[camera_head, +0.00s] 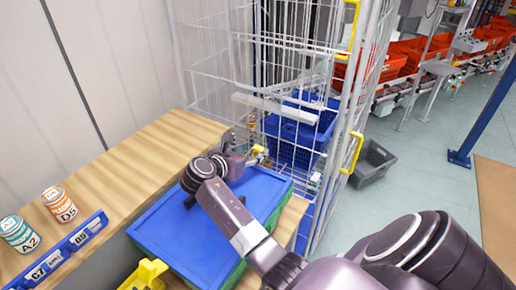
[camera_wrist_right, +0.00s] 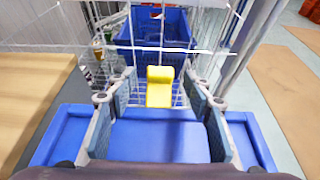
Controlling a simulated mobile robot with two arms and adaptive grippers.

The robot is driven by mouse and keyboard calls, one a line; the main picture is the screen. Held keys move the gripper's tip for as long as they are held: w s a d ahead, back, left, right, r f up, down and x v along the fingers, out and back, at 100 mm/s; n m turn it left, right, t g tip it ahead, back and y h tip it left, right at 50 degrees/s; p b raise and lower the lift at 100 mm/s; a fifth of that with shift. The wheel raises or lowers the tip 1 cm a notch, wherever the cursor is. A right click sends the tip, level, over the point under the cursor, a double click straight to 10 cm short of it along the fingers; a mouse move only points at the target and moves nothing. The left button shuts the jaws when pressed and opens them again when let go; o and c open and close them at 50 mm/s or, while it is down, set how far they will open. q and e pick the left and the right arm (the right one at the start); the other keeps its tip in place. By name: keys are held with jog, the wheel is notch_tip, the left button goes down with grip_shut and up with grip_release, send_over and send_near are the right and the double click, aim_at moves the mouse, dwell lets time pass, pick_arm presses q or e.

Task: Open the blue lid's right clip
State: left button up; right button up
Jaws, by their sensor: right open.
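The blue lid (camera_head: 165,235) covers a green crate (camera_head: 235,275) on the wooden table. The lid's right clip is a yellow piece (camera_head: 258,156) at its far edge, partly hidden by my gripper. In the right wrist view the yellow clip (camera_wrist_right: 159,88) stands between my fingers, beyond the lid's blue edge (camera_wrist_right: 155,140). My right gripper (camera_head: 244,148) is open, with a finger on each side of the clip and a visible gap to both. Another yellow clip (camera_head: 143,276) is at the lid's near left end. My left gripper is out of view.
A white wire cage (camera_head: 215,65) stands just beyond the crate, with a blue basket (camera_head: 295,125) inside. A grey bin (camera_head: 372,165) is on the floor. Two labelled cans (camera_head: 60,204) and a blue label strip (camera_head: 62,255) sit at left. The table's back-left part is clear.

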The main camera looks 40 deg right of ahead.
aim_at(258, 149)
jog(key=x, duration=0.3)
jog(key=shift+d+f, duration=0.1)
jog(key=shift+d, duration=0.3)
jog(key=shift+w+d+f, duration=0.2)
jog(key=shift+d+f, duration=0.05)
jog(key=shift+s, duration=0.1)
jog(key=shift+c, duration=0.4)
